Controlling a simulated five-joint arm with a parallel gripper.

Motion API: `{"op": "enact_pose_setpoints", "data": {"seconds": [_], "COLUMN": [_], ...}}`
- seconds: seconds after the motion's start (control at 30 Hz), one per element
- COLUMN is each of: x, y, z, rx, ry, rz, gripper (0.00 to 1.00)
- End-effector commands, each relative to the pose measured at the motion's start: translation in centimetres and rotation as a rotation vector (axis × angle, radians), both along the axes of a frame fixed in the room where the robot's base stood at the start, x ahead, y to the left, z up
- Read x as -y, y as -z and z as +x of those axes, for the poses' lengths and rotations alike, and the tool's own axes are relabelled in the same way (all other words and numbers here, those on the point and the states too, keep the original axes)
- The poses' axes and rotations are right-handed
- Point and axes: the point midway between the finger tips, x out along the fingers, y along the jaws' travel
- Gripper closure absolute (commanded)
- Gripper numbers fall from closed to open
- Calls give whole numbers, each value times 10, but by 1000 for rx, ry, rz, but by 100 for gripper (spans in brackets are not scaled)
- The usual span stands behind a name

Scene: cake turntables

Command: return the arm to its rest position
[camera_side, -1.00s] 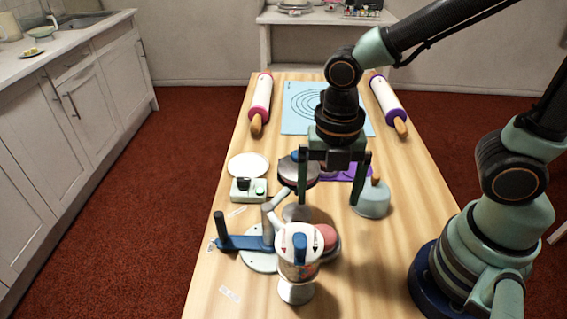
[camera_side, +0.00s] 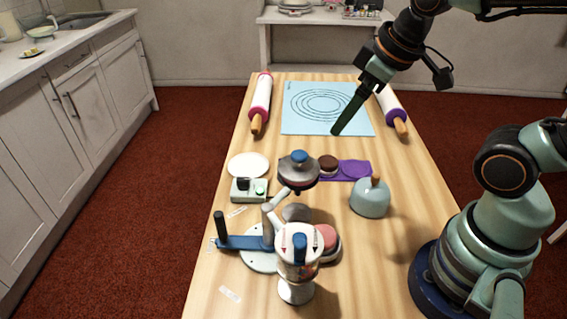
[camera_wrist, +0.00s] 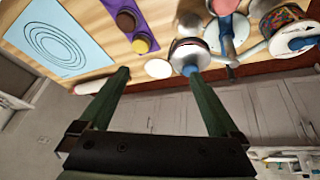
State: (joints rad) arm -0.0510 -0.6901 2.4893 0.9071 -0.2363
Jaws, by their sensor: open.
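My gripper (camera_side: 337,131) is raised over the far part of the wooden table, beside the blue ringed mat (camera_side: 300,125). Its green fingers point down and left and overlap in the side view. In the wrist view my gripper (camera_wrist: 158,73) has its two fingers wide apart, with nothing held between them. The turntable assembly with a blue arm (camera_side: 240,243) stands on the near part of the table, well apart from the gripper. A domed lid with a blue knob (camera_side: 298,168) sits just beyond it.
A pink-ended rolling pin (camera_side: 261,98) lies left of the mat and a purple-ended one (camera_side: 397,112) lies right. A teal bell-shaped cover (camera_side: 370,200) stands at the right. A purple mat (camera_side: 355,170) and a white disc (camera_side: 249,165) lie mid-table. The front right of the table is clear.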

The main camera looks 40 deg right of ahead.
Motion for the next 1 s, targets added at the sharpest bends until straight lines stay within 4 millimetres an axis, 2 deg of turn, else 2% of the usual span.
{"op": "enact_pose_setpoints", "data": {"seconds": [0.1,0.23,1.0], "x": [11,15,15], "y": [-8,-11,-11], "z": [0,0,1], "rx": [38,53,53], "ry": [175,256,262], "rz": [68,104,107], "gripper": [3,3,3]}}
